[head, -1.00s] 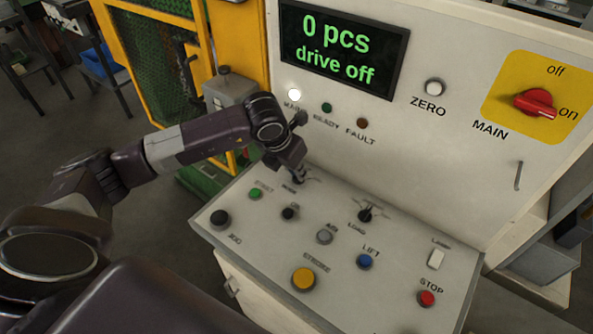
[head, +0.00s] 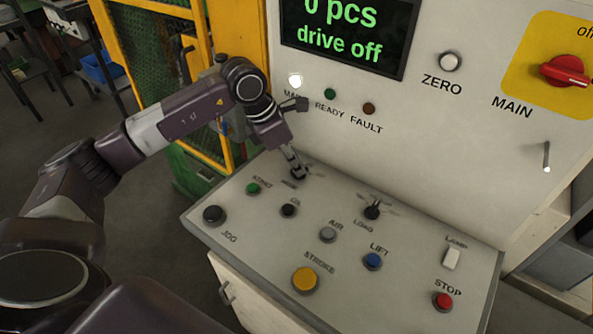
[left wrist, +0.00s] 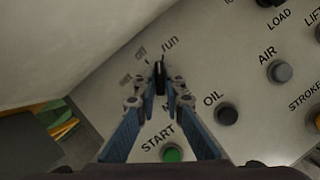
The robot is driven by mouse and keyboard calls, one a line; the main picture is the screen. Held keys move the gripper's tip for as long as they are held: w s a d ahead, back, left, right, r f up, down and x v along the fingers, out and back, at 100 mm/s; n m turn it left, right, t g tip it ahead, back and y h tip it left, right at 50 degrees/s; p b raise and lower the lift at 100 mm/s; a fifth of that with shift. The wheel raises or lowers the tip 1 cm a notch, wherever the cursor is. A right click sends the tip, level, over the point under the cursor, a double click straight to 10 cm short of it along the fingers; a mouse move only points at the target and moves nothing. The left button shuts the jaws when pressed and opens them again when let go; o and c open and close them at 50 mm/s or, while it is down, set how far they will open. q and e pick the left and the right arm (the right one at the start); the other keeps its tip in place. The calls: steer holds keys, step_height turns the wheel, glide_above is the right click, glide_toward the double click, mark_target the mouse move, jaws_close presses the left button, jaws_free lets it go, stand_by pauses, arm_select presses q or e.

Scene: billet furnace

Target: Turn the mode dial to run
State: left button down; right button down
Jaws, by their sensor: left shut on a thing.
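The mode dial is a small black knob (left wrist: 160,77) at the far left of the sloped panel. In the left wrist view its narrow edge stands nearly upright in the picture, below the printed words, of which "run" is readable at the upper right. My left gripper (left wrist: 160,88) is shut on the knob, one finger on each side. In the head view the left gripper (head: 296,170) reaches down onto the dial and hides most of it. My right gripper is not in view.
The green START button (head: 253,188), black OIL button (head: 289,210) and black JOG button (head: 214,215) sit close by. The LOAD switch (head: 373,209) is to the right. The upright cabinet face (head: 440,110) rises behind, its display reading "drive off".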

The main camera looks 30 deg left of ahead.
arm_select(q)
steer(key=shift+w+m+h+b, duration=0.15)
steer(key=shift+m+h+b, duration=0.25)
steer(key=shift+m, duration=0.6)
steer(key=shift+a+r, duration=0.1)
steer(key=c, duration=2)
jaws_free()
steer(key=v, duration=1.2)
steer(key=shift+w, duration=0.15)
steer(key=shift+g, duration=0.3)
